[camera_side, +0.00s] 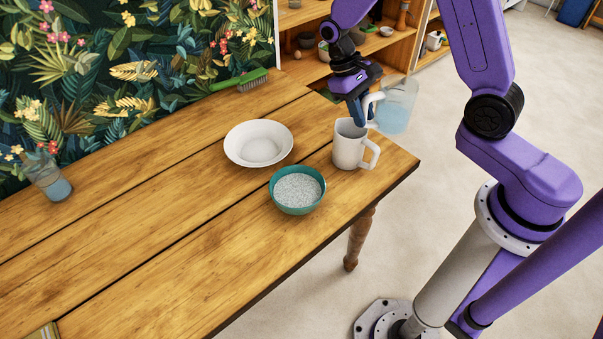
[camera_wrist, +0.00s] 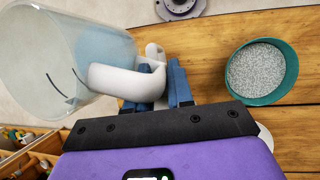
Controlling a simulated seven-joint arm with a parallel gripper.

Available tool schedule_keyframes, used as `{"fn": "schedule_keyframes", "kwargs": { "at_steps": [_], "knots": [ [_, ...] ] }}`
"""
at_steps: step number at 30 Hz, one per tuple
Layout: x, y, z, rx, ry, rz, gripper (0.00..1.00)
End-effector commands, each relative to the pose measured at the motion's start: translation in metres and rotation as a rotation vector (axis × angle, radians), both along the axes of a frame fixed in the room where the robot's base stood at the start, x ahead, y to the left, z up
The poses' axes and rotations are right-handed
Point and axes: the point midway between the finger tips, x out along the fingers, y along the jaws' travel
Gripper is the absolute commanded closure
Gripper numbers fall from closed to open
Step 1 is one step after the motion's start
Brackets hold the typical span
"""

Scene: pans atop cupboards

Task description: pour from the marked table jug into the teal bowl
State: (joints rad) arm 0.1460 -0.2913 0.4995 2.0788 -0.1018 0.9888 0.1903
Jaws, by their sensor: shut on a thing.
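The jug (camera_side: 400,103) is clear, with a pale handle and bluish liquid inside. It hangs in the air near the table's right end and looks roughly upright. In the wrist view the jug (camera_wrist: 45,55) fills the upper left and shows dark mark lines on its wall. My gripper (camera_side: 358,112) is shut on its handle; the blue fingers also show in the wrist view (camera_wrist: 160,95). The teal bowl (camera_side: 297,208) stands on the table, holding pale grey grains, to the left of and nearer than the jug. It also shows in the wrist view (camera_wrist: 291,75), apart from my gripper.
A white mug (camera_side: 349,150) stands on the table just below my gripper, right of the bowl. A white dish (camera_side: 238,155), a green brush (camera_side: 238,82) and a glass with bluish liquid (camera_side: 50,182) stand farther left. Shelves (camera_side: 383,42) are behind.

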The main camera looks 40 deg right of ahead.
Motion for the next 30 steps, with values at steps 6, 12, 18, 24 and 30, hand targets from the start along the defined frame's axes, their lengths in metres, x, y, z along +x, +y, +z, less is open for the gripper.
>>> {"fn": "schedule_keyframes", "kwargs": {
  "at_steps": [6, 12, 18, 24, 30],
  "knots": [
    [0.001, 0.0, 0.004, 0.0, -0.002, 0.0, 1.0],
    [0.001, 0.0, 0.031, 0.0, -0.005, 0.001, 1.0],
    [0.01, 0.014, 0.051, 0.0, 0.0, -0.023, 1.0],
    [0.033, 0.05, 0.05, -0.001, 0.001, -0.101, 1.0],
    [0.06, 0.109, 0.05, -0.001, 0.002, -0.21, 1.0]
  ]
}}
